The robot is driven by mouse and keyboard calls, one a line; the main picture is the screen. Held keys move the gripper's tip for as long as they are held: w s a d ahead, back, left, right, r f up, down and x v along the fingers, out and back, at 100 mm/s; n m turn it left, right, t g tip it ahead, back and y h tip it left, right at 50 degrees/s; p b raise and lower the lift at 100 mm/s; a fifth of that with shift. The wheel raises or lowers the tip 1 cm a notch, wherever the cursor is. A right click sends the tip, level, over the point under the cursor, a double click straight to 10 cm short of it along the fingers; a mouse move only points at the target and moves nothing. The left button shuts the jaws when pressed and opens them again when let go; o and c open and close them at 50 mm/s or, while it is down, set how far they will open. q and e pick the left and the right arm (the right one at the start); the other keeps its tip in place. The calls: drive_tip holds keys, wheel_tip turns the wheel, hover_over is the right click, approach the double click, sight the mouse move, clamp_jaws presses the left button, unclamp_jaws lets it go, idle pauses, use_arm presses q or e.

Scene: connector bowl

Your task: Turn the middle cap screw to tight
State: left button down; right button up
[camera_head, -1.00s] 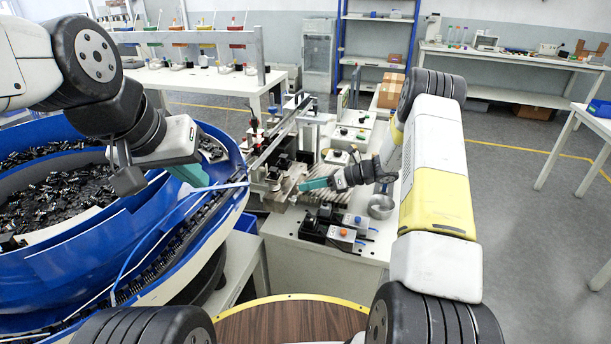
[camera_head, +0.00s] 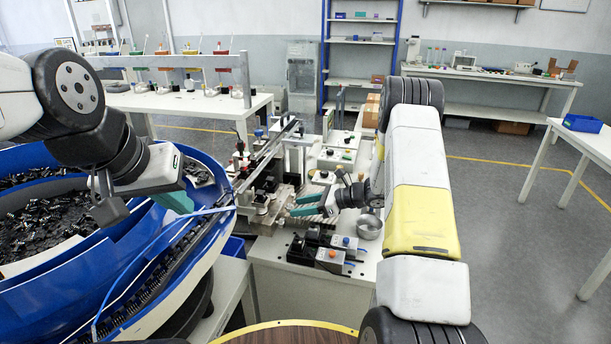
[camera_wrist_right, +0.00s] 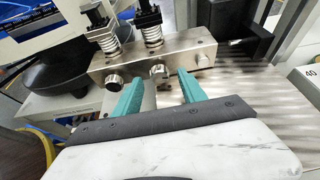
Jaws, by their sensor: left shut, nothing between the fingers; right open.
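In the right wrist view a steel block (camera_wrist_right: 181,56) carries round cap screws along its front face. The middle cap screw (camera_wrist_right: 160,73) shows just beyond the gap between my teal right fingertips. Another cap screw (camera_wrist_right: 114,81) is to its left, and a smaller one (camera_wrist_right: 204,60) is at the right end. My right gripper (camera_wrist_right: 159,79) is open, one finger on each side of the middle screw; contact cannot be told. In the head view the right gripper (camera_head: 292,206) reaches left toward the fixture. My left gripper (camera_head: 181,203) is shut and empty above the blue bowl's rim.
A blue bowl feeder (camera_head: 60,270) full of small dark parts fills the left. Spring-loaded plungers (camera_wrist_right: 151,30) stand on the block. A metal cup (camera_head: 369,228) and control boxes (camera_head: 330,258) sit near the right gripper. Open floor lies to the right.

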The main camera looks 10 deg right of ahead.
drive_tip(key=v, duration=0.5)
drive_tip(key=shift+d+r, duration=0.15)
drive_tip(key=shift+d, duration=0.15)
drive_tip(key=shift+s+r+n, duration=0.3)
drive_tip(key=shift+s+r, duration=0.05)
drive_tip(key=shift+r, duration=0.3)
drive_tip(key=s+a+r+n+g+h, duration=0.1)
drive_tip(key=s+a+r+n+h, duration=0.1)
drive_tip(key=s+r+n, duration=0.4)
drive_tip(key=s+a+r+n+g+h, duration=0.2)
drive_tip(key=s+r+n, duration=0.5)
drive_tip(key=s+r, duration=0.5)
drive_tip(key=shift+s+a+r+h, duration=0.3)
drive_tip(key=shift+a+r+h, duration=0.1)
drive_tip(key=shift+h, duration=0.1)
